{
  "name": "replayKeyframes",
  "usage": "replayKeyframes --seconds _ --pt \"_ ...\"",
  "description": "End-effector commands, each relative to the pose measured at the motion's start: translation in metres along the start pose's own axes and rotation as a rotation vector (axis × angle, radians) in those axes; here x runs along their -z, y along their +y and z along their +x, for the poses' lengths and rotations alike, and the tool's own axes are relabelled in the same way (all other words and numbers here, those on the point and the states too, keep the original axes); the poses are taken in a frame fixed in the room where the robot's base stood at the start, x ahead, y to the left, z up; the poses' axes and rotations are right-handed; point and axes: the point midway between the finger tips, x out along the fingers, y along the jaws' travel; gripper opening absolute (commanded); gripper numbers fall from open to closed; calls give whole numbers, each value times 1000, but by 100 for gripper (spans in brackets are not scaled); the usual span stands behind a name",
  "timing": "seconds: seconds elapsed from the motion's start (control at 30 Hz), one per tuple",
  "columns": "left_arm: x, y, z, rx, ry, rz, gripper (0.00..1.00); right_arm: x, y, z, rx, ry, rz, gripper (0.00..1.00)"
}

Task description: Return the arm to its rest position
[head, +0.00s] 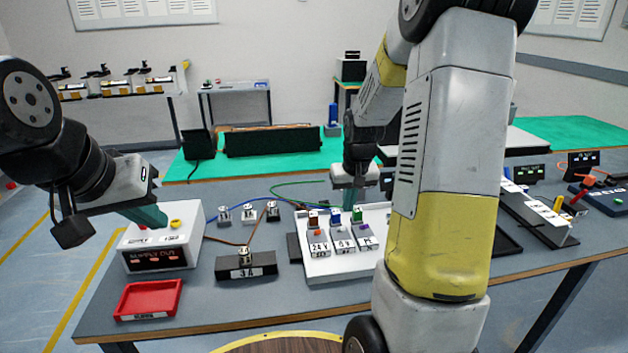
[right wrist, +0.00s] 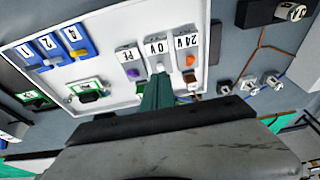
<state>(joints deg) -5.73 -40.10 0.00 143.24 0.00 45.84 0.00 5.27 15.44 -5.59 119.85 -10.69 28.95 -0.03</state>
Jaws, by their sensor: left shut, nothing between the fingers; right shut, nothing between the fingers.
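My left gripper (head: 150,216) hangs at the left above the white supply box (head: 190,238); its teal fingers are shut and empty. My right gripper (head: 357,198) is over the white board (head: 312,266), behind the row of labelled terminal blocks, with its fingers pointing down. In the right wrist view its teal fingers (right wrist: 157,92) are together with nothing between them. Their tips appear close to the 0 V block (right wrist: 157,55); I cannot tell whether they touch it. My right forearm covers the right part of the board in the head view.
A black 3A block (head: 246,265) and a red tray (head: 148,299) are on the grey table. Small connectors (head: 248,212) with coloured wires stand behind. Blue numbered blocks (right wrist: 48,48) sit on the board.

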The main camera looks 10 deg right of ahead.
Motion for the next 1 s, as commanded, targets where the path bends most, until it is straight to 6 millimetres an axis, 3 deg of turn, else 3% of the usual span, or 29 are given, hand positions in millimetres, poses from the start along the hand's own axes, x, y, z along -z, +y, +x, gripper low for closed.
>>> replayKeyframes --seconds 0.13,0.27,0.5,0.73,1.0 --pt "0 0 0 0 0 0 0 -8 -15 -45 23 47 -2 0" --pt "0 0 0 0 0 0 0 -30 -37 -102 59 104 -11 0" --pt "0 0 0 0 0 0 0 -96 -74 -184 132 203 -40 0" --pt "0 0 0 0 0 0 0 -154 -94 -222 187 270 -69 0" --pt "0 0 0 0 0 0 0 -174 -100 -229 205 288 -80 0"
